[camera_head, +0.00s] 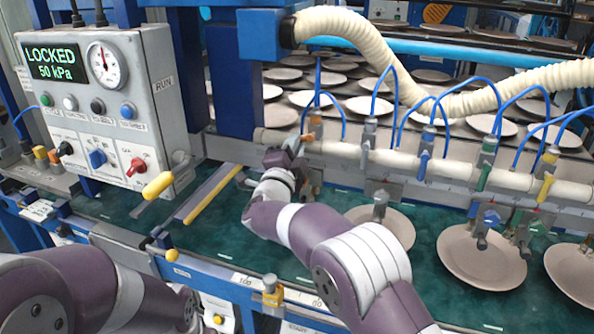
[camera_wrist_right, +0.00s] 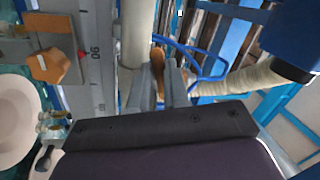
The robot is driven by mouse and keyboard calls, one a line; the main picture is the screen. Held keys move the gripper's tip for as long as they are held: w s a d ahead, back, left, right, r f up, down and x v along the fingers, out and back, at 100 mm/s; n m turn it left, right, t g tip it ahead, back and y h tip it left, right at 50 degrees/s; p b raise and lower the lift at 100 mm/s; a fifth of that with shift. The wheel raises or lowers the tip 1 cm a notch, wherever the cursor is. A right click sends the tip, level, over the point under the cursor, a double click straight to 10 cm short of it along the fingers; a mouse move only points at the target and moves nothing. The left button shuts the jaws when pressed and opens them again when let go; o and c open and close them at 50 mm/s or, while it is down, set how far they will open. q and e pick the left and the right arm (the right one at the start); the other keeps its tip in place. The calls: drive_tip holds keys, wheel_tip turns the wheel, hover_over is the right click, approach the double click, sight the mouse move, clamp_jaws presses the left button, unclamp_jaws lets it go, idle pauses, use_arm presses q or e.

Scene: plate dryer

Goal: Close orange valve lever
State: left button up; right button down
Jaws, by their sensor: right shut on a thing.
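The orange valve lever (camera_wrist_right: 157,62) shows between the two fingertips of my right gripper (camera_wrist_right: 159,82) in the right wrist view. The fingers are shut on it. In the head view my right gripper (camera_head: 284,158) is at the left end of the white manifold pipe (camera_head: 340,150). A small orange part (camera_head: 315,122) shows just above and right of it there; the rest of that valve is mostly hidden by my wrist. My left arm comes in at the lower left, but its gripper does not show.
Green (camera_head: 485,165) and yellow (camera_head: 546,175) valves stand further right on the pipe, with blue hoses above. A control box (camera_head: 105,95) reading LOCKED, 50 kPa stands at the left. A cream corrugated hose (camera_head: 360,35) crosses above.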

use_arm(q)
drive_tip(key=shift+f+b, duration=2.1)
drive_tip(key=shift+f, duration=0.5)
use_arm(e)
drive_tip(key=shift+a+r+m+h, duration=0.15)
drive_tip(key=shift+m+h, duration=0.1)
drive_tip(key=shift+m, duration=0.6)
drive_tip(key=shift+d+r+m+h, duration=0.1)
drive_tip(key=shift+r+m+h, duration=0.1)
drive_tip(key=shift+m, duration=0.6)
drive_tip(key=shift+a+r+m+h, duration=0.15)
drive_tip(key=shift+m+h, duration=0.1)
drive_tip(key=shift+m, duration=0.6)
drive_tip(key=shift+r, duration=0.1)
drive_tip(key=c, duration=1.1)
unclamp_jaws()
use_arm(q)
drive_tip(key=shift+f, duration=0.1)
wheel_tip(320, 180, down, 3)
drive_tip(key=b, duration=0.3)
use_arm(e)
drive_tip(key=v, duration=1.2)
drive_tip(key=shift+s, duration=0.25)
